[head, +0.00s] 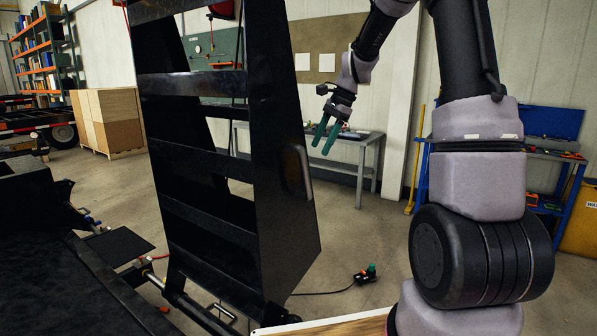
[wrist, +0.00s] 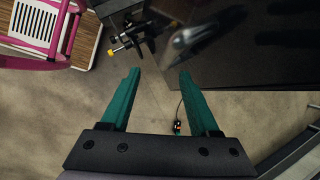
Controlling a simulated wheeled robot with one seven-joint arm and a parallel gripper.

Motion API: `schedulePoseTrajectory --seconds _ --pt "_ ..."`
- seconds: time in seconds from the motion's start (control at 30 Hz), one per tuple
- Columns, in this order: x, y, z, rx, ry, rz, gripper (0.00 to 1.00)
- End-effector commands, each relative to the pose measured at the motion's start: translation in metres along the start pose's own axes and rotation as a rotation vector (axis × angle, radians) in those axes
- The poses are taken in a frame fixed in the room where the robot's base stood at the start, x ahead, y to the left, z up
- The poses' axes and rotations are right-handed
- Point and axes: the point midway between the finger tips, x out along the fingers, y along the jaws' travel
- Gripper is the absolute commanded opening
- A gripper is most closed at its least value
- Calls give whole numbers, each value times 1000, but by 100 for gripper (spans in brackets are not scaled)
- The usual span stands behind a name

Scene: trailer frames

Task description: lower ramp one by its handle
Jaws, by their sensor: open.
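The ramp (head: 262,135), a tall black frame with several cross slats, stands nearly upright in the middle of the head view. Its handle (head: 306,172) is a grey loop on the ramp's right side face. The handle also shows as a shiny grey bar in the wrist view (wrist: 196,36), beyond and slightly right of the fingers, with the black side panel (wrist: 240,60) around it. My gripper (head: 321,149) has teal fingers pointing down, above and right of the handle. In the wrist view my gripper (wrist: 158,76) is open, with nothing between the fingers and apart from the handle.
The black trailer deck (head: 60,260) is at the left. A grey workbench (head: 362,155) stands behind my gripper, and a blue tool bench (head: 545,165) at the right. A small green-topped device with a cable (head: 366,273) lies on the floor. The floor right of the ramp is otherwise mostly clear.

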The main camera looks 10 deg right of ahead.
Motion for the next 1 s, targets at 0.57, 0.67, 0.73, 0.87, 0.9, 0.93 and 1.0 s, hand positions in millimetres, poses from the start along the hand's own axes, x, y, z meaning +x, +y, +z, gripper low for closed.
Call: schedulePoseTrajectory --seconds 0.57,0.67,0.73,0.87,0.9,0.93,1.0 --pt "79 -7 -6 54 -27 21 62" --pt "96 -6 -6 55 -27 20 62" --pt "106 -6 -6 54 -26 20 62" --pt "117 -6 -6 54 -26 18 62" --pt "119 -6 -5 54 -26 18 62" --pt "120 -7 -5 54 -26 17 62" --pt "122 -7 -5 54 -25 16 62"
